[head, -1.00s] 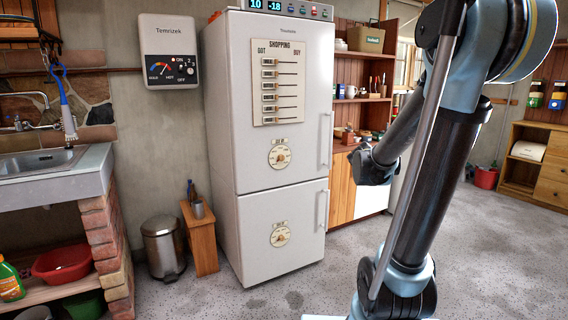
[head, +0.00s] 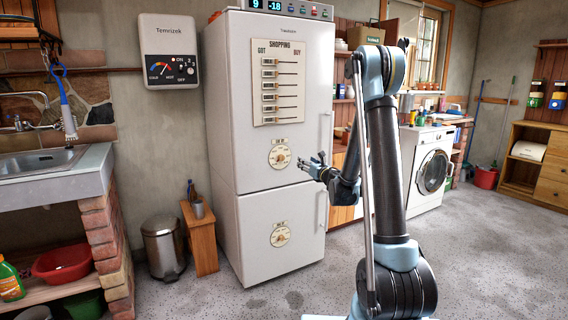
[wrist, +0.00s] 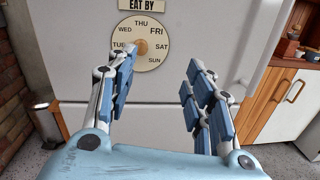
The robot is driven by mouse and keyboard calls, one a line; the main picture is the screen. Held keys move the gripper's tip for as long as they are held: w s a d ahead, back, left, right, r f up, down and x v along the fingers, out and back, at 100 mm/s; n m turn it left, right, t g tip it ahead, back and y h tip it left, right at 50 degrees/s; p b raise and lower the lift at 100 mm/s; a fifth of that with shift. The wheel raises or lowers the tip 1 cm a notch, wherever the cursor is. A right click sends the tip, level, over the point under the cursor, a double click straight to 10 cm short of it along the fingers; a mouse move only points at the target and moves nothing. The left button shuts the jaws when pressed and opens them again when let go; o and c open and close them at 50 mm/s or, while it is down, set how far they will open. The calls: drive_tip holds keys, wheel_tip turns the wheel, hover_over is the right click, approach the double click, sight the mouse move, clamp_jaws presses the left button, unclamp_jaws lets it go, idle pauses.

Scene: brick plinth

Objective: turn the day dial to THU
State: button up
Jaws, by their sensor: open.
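The day dial (head: 280,156) is a round cream disc low on the fridge's upper door. In the wrist view the dial (wrist: 154,56) shows TUE, WED, THU, FRI, SAT and SUN around a wooden knob (wrist: 141,44). FRI looks larger than the other days; THU is near the top. I cannot tell where the knob points. An EAT BY label (wrist: 141,5) sits above it. My gripper (head: 314,163) is open and empty, right of the dial in the head view. In the wrist view my gripper (wrist: 160,72) shows both fingers spread, the dial beyond them, apart from it.
A similar dial (head: 280,236) is on the lower door. A shopping board (head: 278,84) with several sliders is above the day dial. Door handles run along the fridge's right edge. A wooden stool (head: 199,238) and metal bin (head: 163,247) stand left. The floor before the fridge is clear.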

wheel_tip(320, 180, down, 2)
drive_tip(key=a+f+n+g+y, duration=0.1)
drive_tip(key=a+n, duration=0.1)
approach(283, 158)
drive_tip(key=shift+n, duration=0.4)
drive_tip(key=x, duration=0.8)
drive_tip(key=shift+w+a, duration=0.15)
drive_tip(key=shift+a, duration=0.05)
drive_tip(key=shift+c, duration=0.6)
drive_tip(key=c, duration=1)
